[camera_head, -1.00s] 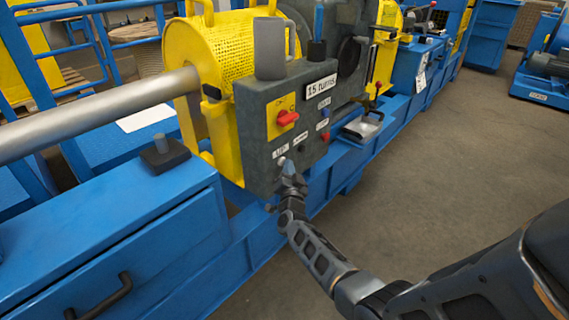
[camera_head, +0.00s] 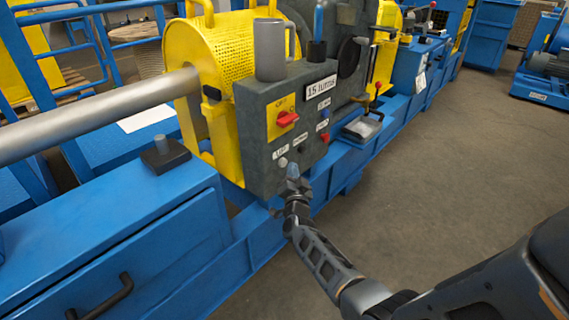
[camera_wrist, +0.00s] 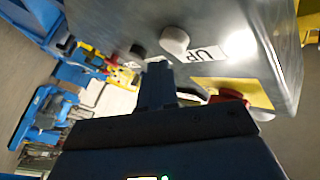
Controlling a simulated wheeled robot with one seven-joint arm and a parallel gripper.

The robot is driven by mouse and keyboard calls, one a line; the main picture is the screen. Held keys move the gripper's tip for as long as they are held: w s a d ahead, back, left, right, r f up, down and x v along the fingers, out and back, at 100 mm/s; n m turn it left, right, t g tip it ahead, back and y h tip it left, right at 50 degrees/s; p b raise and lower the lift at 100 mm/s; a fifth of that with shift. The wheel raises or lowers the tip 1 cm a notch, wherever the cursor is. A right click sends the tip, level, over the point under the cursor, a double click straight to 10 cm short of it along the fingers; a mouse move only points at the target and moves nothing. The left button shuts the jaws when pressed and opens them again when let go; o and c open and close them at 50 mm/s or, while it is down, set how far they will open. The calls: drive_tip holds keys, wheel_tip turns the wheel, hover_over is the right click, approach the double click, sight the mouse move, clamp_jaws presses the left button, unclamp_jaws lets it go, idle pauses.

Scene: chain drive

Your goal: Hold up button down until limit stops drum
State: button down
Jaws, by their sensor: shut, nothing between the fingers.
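The dark grey control box (camera_head: 262,135) stands on the blue machine frame, with a "15 turns" plate on it. Its white up button (camera_head: 283,162) is on the lower left of the front face. In the wrist view the button (camera_wrist: 175,40) sits beside its "UP" label (camera_wrist: 208,53), uncovered. My gripper (camera_head: 293,171) is shut and empty, just below and right of the button in the head view. In the wrist view the closed fingertips (camera_wrist: 157,68) appear apart from the button. Whether the drum turns cannot be told.
A red switch on a yellow plate (camera_head: 274,126) sits above the up button. A black button (camera_wrist: 137,50) is beside it. The yellow mesh guard (camera_head: 225,60) and a grey shaft (camera_head: 100,110) lie to the left. The floor (camera_head: 430,160) at right is clear.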

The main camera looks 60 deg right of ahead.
drive_tip(key=s, duration=0.2)
drive_tip(key=s+a, duration=0.1)
drive_tip(key=s, duration=0.2)
drive_tip(key=shift+p, duration=0.35)
idle(0.7)
